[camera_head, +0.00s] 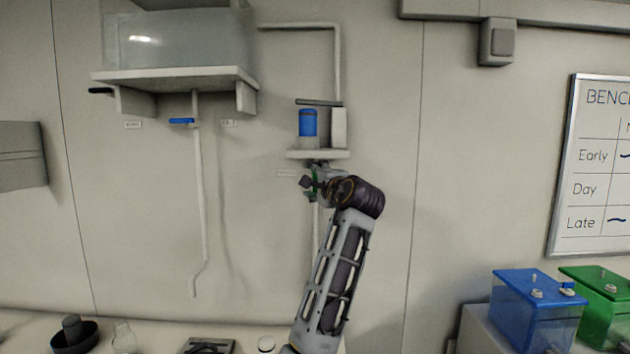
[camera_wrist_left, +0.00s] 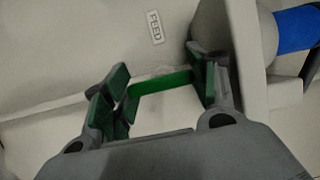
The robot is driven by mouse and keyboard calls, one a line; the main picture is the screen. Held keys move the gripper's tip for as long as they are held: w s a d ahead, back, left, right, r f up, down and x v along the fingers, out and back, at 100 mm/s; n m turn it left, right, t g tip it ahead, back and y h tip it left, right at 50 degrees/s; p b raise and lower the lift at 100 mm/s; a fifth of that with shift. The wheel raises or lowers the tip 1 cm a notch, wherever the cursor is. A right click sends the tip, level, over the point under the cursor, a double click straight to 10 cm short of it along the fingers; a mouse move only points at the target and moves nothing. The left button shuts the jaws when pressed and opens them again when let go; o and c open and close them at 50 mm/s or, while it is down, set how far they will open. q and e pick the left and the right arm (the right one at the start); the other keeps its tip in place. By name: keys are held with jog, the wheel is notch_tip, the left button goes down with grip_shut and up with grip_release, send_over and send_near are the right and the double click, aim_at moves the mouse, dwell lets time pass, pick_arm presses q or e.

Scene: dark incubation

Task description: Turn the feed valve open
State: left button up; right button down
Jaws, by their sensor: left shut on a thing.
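The feed valve's handle is a green lever (camera_wrist_left: 165,81), seen in the left wrist view close to a wall label reading FEED (camera_wrist_left: 155,27). My left gripper (camera_wrist_left: 162,76) has its green-padded fingers on either side of the lever and is shut on it. In the head view my left gripper (camera_head: 314,184) is at the wall just under a small shelf (camera_head: 318,154), and my own wrist hides part of the valve. A pale pipe (camera_head: 315,235) runs down below it. The lever's exact angle is hard to tell. My right gripper is not in view.
A blue-banded cylinder (camera_head: 308,123) stands on the small shelf just above my gripper. A tank (camera_head: 180,40) on a wall shelf at left has a blue lever (camera_head: 181,121) below it. Blue (camera_head: 535,308) and green (camera_head: 602,305) boxes stand at lower right.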

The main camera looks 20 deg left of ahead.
pick_arm(q)
jog(key=shift+f, duration=0.1)
jog(key=o, duration=1)
jog(key=shift+o, duration=0.2)
jog(key=shift+s+d, duration=0.3)
jog(key=v, duration=0.7)
